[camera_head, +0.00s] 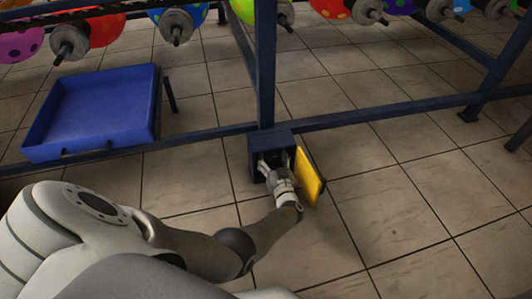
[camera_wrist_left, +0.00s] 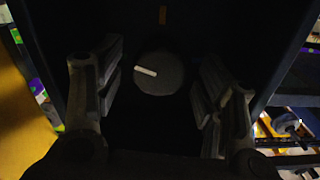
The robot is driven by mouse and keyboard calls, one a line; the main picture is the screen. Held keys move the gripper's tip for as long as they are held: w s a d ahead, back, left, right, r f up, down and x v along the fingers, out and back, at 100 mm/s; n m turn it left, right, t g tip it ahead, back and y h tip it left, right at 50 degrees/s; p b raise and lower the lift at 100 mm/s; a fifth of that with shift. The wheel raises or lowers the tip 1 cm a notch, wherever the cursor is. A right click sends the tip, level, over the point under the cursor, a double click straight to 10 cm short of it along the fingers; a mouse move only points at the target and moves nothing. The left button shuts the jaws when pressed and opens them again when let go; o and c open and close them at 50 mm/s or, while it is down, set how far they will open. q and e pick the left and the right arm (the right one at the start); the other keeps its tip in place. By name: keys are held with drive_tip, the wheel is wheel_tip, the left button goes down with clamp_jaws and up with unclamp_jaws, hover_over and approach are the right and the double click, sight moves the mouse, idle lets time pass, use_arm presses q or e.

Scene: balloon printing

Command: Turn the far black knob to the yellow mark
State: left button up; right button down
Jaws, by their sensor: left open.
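In the left wrist view a round dark knob (camera_wrist_left: 159,73) with a white pointer line sits inside a dark box. The pointer lies nearly level, tilted slightly. A small yellow mark (camera_wrist_left: 163,15) is above the knob. My left gripper (camera_wrist_left: 155,100) is open, with one finger on each side of the knob and gaps between. In the head view my left gripper (camera_head: 272,160) reaches into the dark blue box (camera_head: 256,142), which hides its fingertips and the knob. My right gripper is not in view.
The box's yellow door (camera_head: 309,177) stands open to the right of my left gripper. A blue tray (camera_head: 100,110) is at the left. Blue frame bars (camera_head: 400,107) cross behind. Colourful balloons (camera_head: 108,28) hang along the top. The tiled floor at the right is clear.

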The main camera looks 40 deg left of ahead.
use_arm(q)
drive_tip(key=shift+w+a, duration=0.2)
drive_tip(key=shift+c, duration=0.4)
drive_tip(key=c, duration=0.9)
drive_tip(key=shift+c, duration=0.2)
drive_tip(key=shift+m, duration=0.3)
